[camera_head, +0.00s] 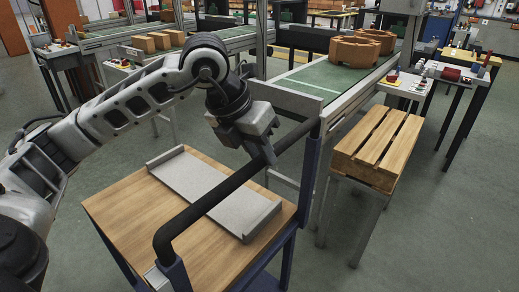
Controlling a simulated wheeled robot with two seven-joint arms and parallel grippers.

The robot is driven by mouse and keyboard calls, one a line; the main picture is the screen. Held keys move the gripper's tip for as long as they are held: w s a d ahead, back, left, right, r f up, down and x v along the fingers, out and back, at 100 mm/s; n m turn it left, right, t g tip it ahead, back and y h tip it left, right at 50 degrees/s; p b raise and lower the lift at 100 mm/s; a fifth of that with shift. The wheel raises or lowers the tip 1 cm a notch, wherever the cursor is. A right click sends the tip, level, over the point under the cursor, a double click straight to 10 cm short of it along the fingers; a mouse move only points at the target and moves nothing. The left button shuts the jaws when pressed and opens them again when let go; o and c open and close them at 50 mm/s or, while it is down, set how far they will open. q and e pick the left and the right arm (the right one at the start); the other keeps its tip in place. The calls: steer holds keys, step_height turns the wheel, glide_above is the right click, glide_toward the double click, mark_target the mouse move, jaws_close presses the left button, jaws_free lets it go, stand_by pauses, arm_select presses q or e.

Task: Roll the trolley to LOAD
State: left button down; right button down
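The trolley has a wooden top (120,215), a blue frame and a black push handle (215,195) that slants across the near right side. A grey shallow tray (205,185) with raised ends lies on the top. My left gripper (270,158) reaches down from above to the handle, right of its middle. Its fingertips overlap the bar, but the spread of the fingers is hidden by the angle, so I cannot tell whether they are closed on it. My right gripper is not in view. No LOAD marking is readable.
A green-topped conveyor (315,80) carrying brown parts (354,50) stands just behind the trolley. A wooden slatted pallet (380,145) on a metal stand is close on the right. Side tables (403,88) stand farther back. Green floor (440,240) is open at the lower right.

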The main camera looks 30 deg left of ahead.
arm_select(q)
steer(key=a+b, duration=0.1)
steer(key=a, duration=0.4)
steer(key=shift+w+r+b, duration=0.15)
steer(key=shift+w+b, duration=0.05)
steer(key=shift+b, duration=0.2)
steer(key=c, duration=1.5)
jaws_free()
steer(key=shift+c, duration=0.2)
steer(key=shift+o, duration=1.4)
steer(key=shift+a, duration=0.1)
